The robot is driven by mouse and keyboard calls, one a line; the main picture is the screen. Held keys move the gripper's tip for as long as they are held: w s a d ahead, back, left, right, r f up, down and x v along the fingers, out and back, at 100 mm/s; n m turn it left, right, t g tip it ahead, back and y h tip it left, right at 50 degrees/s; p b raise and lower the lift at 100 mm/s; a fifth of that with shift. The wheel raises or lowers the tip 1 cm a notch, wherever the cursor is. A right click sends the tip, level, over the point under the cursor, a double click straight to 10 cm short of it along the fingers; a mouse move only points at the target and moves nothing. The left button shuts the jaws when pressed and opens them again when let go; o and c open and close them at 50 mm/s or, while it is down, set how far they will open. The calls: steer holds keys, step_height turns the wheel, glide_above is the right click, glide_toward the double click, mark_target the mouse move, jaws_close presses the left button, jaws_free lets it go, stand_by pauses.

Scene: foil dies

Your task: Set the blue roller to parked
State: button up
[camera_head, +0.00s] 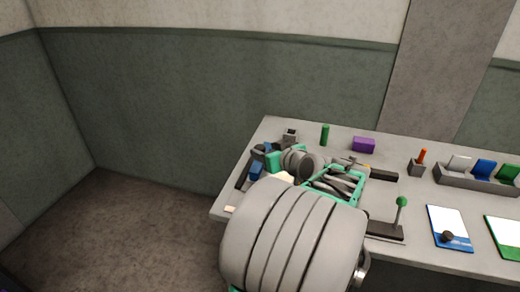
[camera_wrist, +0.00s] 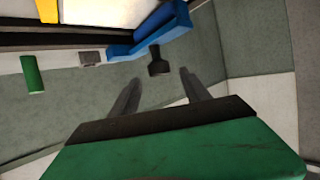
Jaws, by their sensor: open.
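A long blue part (camera_wrist: 150,32), which looks like the blue roller, is at the top middle in the wrist view. I cannot tell the depth gap. In the head view blue shows (camera_head: 257,168) at the table's left end, partly hidden by my wrist. Any parked mark is not readable.
A green cylinder (camera_head: 325,134), a purple block (camera_head: 363,145) and a small grey box (camera_head: 290,138) stand at the back. To the right are a green-knobbed lever (camera_head: 401,203), an orange stick (camera_head: 422,156), a card rack (camera_head: 470,181) and a blue-edged card (camera_head: 448,222).

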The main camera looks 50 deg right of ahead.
mark_target(261, 148)
steer(key=x, duration=0.4)
steer(key=shift+w+d+f, duration=0.15)
steer(key=shift+w+f, duration=0.05)
steer(key=shift+w, duration=0.15)
steer(key=shift+c, duration=0.3)
jaws_close()
stand_by(0.7)
